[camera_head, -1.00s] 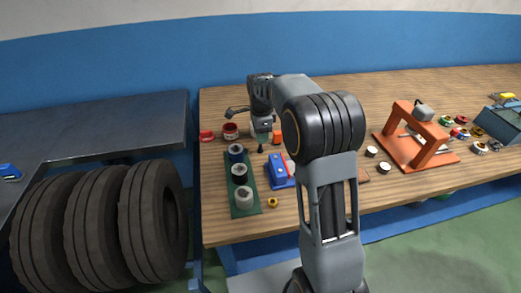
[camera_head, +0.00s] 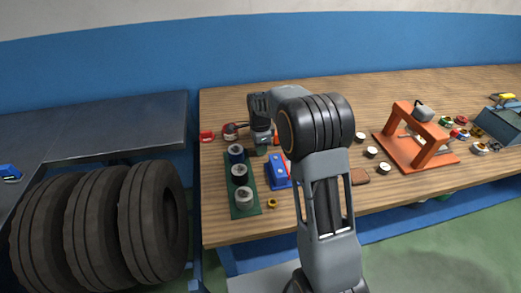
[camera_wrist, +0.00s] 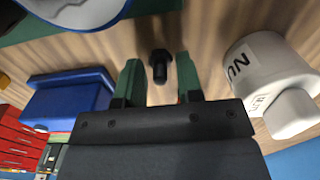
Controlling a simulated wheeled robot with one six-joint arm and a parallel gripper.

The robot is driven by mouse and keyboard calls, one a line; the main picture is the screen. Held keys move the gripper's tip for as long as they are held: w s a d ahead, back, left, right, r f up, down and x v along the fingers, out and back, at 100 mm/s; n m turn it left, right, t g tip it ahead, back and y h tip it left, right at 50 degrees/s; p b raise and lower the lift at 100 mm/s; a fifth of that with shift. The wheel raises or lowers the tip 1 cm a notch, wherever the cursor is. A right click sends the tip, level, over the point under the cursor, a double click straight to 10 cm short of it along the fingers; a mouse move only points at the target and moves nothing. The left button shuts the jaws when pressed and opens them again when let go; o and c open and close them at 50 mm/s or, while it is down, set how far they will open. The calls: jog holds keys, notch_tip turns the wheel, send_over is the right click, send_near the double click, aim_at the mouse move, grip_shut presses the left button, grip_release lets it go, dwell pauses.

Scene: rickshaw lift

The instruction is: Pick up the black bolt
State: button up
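The black bolt (camera_wrist: 160,66) stands on the wooden table, its head and shank visible in the wrist view. My gripper (camera_wrist: 157,61) has its two green fingers apart, one on each side of the bolt. There is a visible gap between each finger and the bolt, and the bolt is not held. In the head view my gripper (camera_head: 262,151) is low over the table, behind the blue block. The bolt is hidden there by my arm and gripper.
A white container lettered "NU" (camera_wrist: 241,68) stands close right of the fingers in the wrist view; a blue box (camera_wrist: 68,105) is at left. In the head view, a green tray (camera_head: 242,211) with round parts and a blue block (camera_head: 279,177) lie nearby. An orange frame (camera_head: 407,155) stands right.

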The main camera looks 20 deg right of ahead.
grip_shut()
jog(key=shift+r, duration=0.45)
notch_tip(320, 180, up, 2)
jog(key=shift+r, duration=0.1)
jog(key=s+r, duration=1)
jog(key=s, duration=0.4)
jog(key=shift+b, duration=0.45)
